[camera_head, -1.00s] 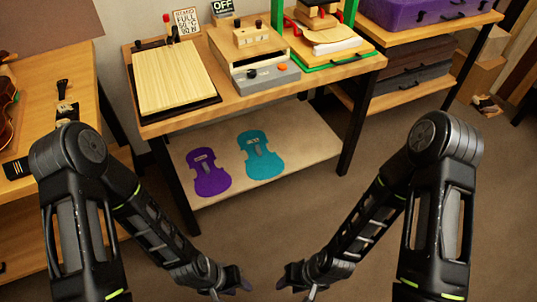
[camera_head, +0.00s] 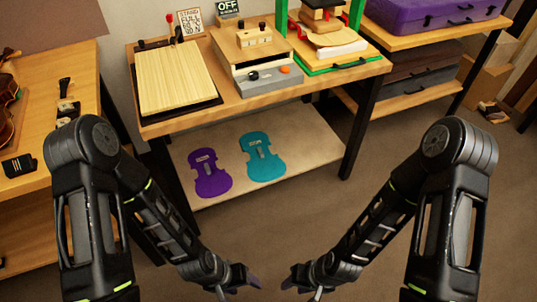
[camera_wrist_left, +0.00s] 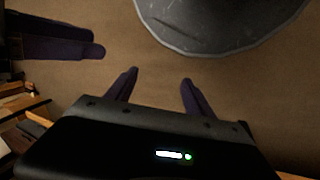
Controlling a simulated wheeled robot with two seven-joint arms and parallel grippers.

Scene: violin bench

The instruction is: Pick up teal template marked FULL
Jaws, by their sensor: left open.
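The teal violin-shaped template (camera_head: 264,167) lies flat on the low shelf under the middle bench. It has a small pale label, too small to read. A purple template (camera_head: 210,183) of similar shape lies just left of it. My left gripper (camera_head: 239,287) is low at the front of the head view, well short of the shelf. Its two fingers are apart and empty in the left wrist view (camera_wrist_left: 160,80). My right gripper (camera_head: 302,288) is close beside it, also away from the templates. Its finger opening is hard to make out.
The shelf (camera_head: 312,150) is open at the front, between dark bench legs (camera_head: 360,125). The bench top above holds a pale wood panel (camera_head: 175,75) and a boxed machine (camera_head: 258,72). Brown floor (camera_head: 290,220) between my arms and the shelf is clear.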

